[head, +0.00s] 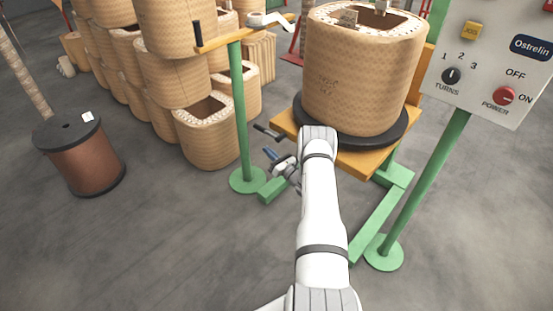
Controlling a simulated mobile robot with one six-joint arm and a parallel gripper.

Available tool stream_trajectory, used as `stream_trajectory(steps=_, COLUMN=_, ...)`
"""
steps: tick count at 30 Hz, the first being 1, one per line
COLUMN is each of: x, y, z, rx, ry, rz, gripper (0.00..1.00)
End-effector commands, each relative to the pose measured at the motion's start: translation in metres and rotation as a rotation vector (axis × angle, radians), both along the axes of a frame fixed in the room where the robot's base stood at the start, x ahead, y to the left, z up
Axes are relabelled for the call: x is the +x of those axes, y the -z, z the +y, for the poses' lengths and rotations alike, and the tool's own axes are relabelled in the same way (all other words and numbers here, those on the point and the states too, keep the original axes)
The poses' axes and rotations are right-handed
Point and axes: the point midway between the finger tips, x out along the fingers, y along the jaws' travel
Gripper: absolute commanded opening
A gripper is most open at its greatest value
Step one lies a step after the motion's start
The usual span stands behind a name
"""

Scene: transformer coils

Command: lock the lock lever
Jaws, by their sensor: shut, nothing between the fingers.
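A short lever with a dark grip (266,131) sticks out to the left from the yellow turntable platform, under the large wound coil (355,75). I take it for the lock lever, but it is small and I cannot tell its locked or unlocked position. My white arm reaches up from the bottom, and its wrist hides part of the platform's front edge. My gripper (272,158) points left, just below the dark grip and seemingly apart from it. Its fingers look shut and empty, with blue-grey tips.
A green post (240,110) on a round foot stands left of the gripper, carrying a yellow crossbar (230,38). A control panel (495,60) stands at right on another green post. Finished coils are stacked at back left. A copper spool (85,160) stands on open floor.

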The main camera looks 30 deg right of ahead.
Motion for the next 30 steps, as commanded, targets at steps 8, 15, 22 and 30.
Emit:
stream_trajectory(steps=8, x=0.038, y=-0.027, z=0.007, rx=-0.001, ry=0.002, rz=-0.002, gripper=0.0)
stream_trajectory(steps=15, x=0.038, y=-0.046, z=0.004, rx=0.0, ry=0.002, rz=0.001, gripper=0.0)
stream_trajectory(steps=22, x=0.038, y=-0.049, z=0.003, rx=0.0, ry=0.002, rz=0.001, gripper=0.0)
stream_trajectory(steps=30, x=0.036, y=-0.047, z=-0.006, rx=0.008, ry=0.014, rz=-0.019, gripper=0.0)
